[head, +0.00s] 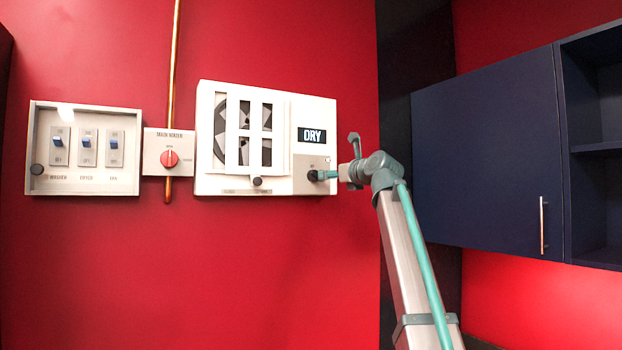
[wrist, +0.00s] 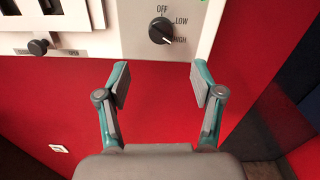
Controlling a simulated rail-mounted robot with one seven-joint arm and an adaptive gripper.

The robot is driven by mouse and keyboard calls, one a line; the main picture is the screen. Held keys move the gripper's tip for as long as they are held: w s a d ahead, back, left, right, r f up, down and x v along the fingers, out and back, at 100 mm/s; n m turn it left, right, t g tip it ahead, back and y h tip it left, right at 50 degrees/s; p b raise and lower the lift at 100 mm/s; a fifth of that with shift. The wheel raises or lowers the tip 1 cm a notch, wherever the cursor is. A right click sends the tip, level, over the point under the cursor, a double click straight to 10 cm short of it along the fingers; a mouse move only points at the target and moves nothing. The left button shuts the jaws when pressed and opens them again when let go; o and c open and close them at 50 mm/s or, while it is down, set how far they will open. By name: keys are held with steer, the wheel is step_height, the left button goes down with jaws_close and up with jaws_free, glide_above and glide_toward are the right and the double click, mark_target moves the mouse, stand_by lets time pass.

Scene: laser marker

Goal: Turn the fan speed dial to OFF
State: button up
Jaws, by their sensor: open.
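The fan speed dial (wrist: 161,30) is a round black knob on a grey plate, with OFF, LOW and HIGH printed around it in the wrist view. Its white mark points to the lower right, towards HIGH. In the head view the dial (head: 312,175) sits at the lower right of the white fan unit (head: 215,184). My gripper (wrist: 161,78) is open and empty, its two fingers apart below the dial in the picture. In the head view my gripper (head: 329,175) is close to the dial on its right; I cannot tell whether it touches.
A display (head: 312,136) reading DRY is above the dial. A black slider knob (head: 257,182) is to its left. Further left are a red water valve knob (head: 170,158) and a switch box (head: 86,189). A dark blue cabinet (head: 485,160) stands at the right.

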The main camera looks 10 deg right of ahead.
mark_target(317, 176)
steer(key=shift+m, duration=0.6)
steer(key=p+x, duration=0.4)
steer(key=x, duration=0.5)
steer(key=shift+w+r, duration=0.1)
steer(key=shift+w, duration=0.1)
steer(key=shift+w+a, duration=0.25)
steer(key=shift+w, duration=0.35)
steer(key=shift+c, duration=0.2)
steer(key=c, duration=1.1)
